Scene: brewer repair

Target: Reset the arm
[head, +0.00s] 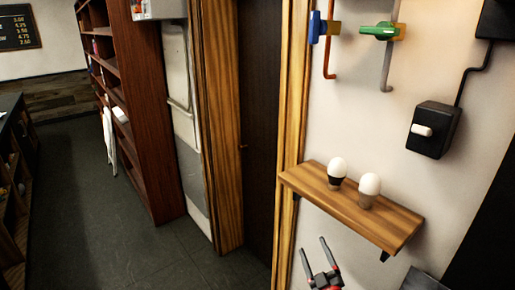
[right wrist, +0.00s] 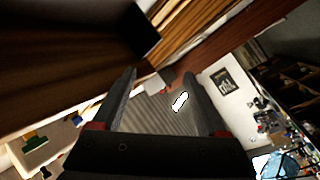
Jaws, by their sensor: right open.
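My right gripper (head: 313,246) is at the bottom of the head view, below the wall shelf. Its two fingers point up and stand apart, with nothing between them. In the right wrist view the fingers (right wrist: 159,72) are also spread and empty. My left gripper is not in view. On the wall are a blue-handled valve (head: 318,27) and a green-handled valve (head: 379,32) on pipes. A black switch box (head: 433,130) with a white lever (head: 421,130) is on the wall at the right. My right gripper touches none of these.
A tall brown bookcase (head: 140,110) stands further left. The grey floor (head: 85,210) there is clear.

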